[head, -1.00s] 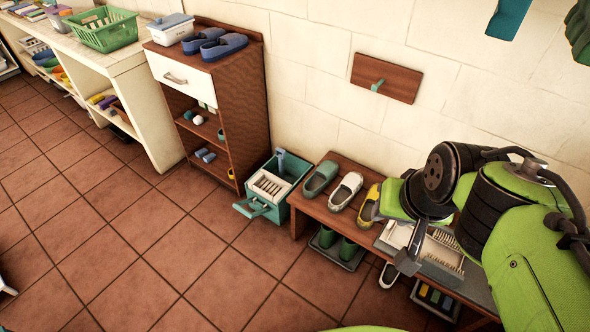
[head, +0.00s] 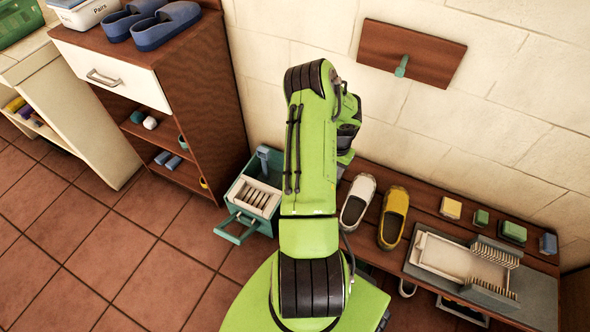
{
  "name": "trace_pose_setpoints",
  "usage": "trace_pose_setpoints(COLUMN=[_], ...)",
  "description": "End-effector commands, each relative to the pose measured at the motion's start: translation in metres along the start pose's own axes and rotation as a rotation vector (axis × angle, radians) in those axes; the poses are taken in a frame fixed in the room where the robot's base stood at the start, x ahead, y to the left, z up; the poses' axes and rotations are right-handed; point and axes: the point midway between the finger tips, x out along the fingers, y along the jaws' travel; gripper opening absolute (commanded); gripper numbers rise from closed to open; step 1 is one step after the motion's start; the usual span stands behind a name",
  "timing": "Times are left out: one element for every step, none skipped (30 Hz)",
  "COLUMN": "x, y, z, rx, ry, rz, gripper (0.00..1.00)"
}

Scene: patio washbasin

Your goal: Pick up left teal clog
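The teal clog is not visible now; my green arm covers the left end of the wooden bench (head: 430,222), where a teal clog stood earlier. A white clog (head: 357,200) and a yellow clog (head: 393,216) stand side by side on the bench, just right of my arm. My arm reaches toward the wall above the bench's left end. My gripper is hidden behind the arm links, so its fingers and any contact cannot be seen.
A teal crate (head: 238,202) stands on the tiled floor left of my arm. A brown cabinet (head: 217,110) with blue clogs (head: 165,24) on top stands further left. A white rack (head: 455,258) and several small blocks are on the bench. A hook board (head: 410,54) is on the wall.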

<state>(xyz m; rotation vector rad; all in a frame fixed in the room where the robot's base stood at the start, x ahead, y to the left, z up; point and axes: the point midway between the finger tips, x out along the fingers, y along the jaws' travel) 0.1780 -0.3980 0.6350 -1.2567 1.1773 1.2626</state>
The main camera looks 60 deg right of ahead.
Motion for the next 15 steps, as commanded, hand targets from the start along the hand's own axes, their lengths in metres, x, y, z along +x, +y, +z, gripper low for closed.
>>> trace_pose_setpoints(x=[0.006, 0.010, 0.017, 0.024, 0.031, 0.043, 0.050, 0.058, 0.068, 0.076, 0.083, 0.091, 0.097, 0.101, 0.105], y=[0.004, 0.004, 0.004, 0.004, 0.004, 0.003, 0.003, 0.003, 0.003, 0.003, 0.003, 0.003, 0.003, 0.003, 0.003], z=[-0.001, -0.001, -0.001, 0.000, 0.000, 0.001, 0.000, 0.001, 0.001, 0.001, 0.000, 0.001, 0.000, 0.000, 0.000], rx=[0.006, 0.007, 0.006, 0.005, 0.004, 0.004, 0.004, 0.003, 0.003, 0.002, 0.001, 0.002, 0.003, 0.003, 0.003], ry=[-0.002, -0.002, -0.002, -0.003, -0.005, -0.005, -0.004, -0.005, -0.005, -0.004, -0.004, -0.005, -0.003, -0.003, -0.002], rz=[0.003, 0.004, 0.004, 0.005, 0.005, 0.005, 0.004, 0.004, 0.004, 0.004, 0.004, 0.005, 0.004, 0.004, 0.004], gripper=[0.38, 0.38, 0.38, 0.38, 0.38, 0.38, 0.38, 0.38, 0.38, 0.38, 0.38, 0.38, 0.38, 0.38, 0.38])
